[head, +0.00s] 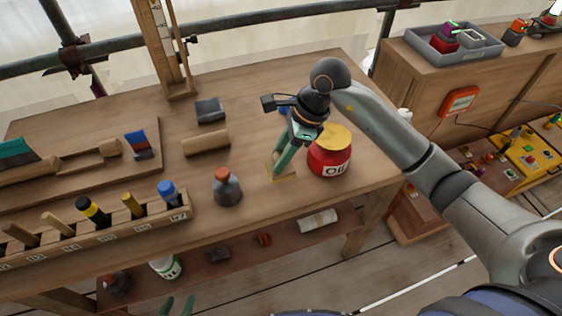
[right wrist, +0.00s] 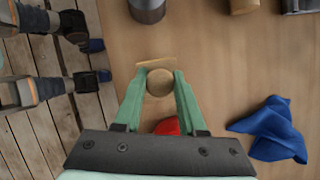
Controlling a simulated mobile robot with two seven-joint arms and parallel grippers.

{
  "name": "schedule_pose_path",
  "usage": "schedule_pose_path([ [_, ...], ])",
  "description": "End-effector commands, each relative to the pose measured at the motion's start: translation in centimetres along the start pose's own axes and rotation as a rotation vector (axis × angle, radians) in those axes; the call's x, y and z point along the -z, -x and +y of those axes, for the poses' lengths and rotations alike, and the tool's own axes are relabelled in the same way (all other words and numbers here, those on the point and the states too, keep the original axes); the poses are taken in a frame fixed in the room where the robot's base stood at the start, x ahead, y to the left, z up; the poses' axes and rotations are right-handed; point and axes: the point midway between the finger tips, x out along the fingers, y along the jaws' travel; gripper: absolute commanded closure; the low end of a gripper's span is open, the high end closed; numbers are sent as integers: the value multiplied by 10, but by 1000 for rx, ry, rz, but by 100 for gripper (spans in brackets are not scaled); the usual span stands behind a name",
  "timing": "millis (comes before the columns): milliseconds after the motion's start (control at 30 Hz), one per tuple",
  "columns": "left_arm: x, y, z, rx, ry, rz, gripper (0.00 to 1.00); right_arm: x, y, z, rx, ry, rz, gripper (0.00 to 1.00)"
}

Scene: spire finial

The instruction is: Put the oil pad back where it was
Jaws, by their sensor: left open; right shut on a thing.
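My right gripper (head: 281,168) is shut on a small tan piece, probably the oil pad (head: 286,179), low over the table beside the red tin. In the right wrist view the oil pad (right wrist: 159,86) shows as a round wooden knob between the green fingers, with a thin tan strip beyond it. I cannot tell whether it touches the table. The red tin (head: 329,161) is marked "Oil" and has a yellowish top; a red bit of it (right wrist: 167,127) shows in the right wrist view. My left gripper (head: 178,306) is open at the bottom edge of the head view, low before the table.
A grey flask with an orange-brown top (head: 227,188) stands left of the right gripper. A wooden roll (head: 205,142) and a dark block (head: 210,110) lie behind it. A slotted tool rack (head: 110,232) runs along the front left. A blue cloth (right wrist: 273,131) lies near the tin.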

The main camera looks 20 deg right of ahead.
Motion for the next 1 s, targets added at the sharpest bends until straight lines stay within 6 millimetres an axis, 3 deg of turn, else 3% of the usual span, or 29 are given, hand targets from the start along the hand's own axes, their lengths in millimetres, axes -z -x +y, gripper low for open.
schedule_pose_path([
  [300,5,4,0,0,0,0,50,14,-33,-4,-3,-2,-1,100],
  [667,2,1,0,0,0,0,50,17,-38,-5,0,0,1,100],
  [700,2,1,0,0,0,0,50,17,-38,-5,0,0,1,59],
  [933,2,2,0,0,0,0,50,16,-36,-5,0,0,1,33],
  [1000,2,2,0,0,0,0,50,16,-36,-5,0,0,1,30],
])
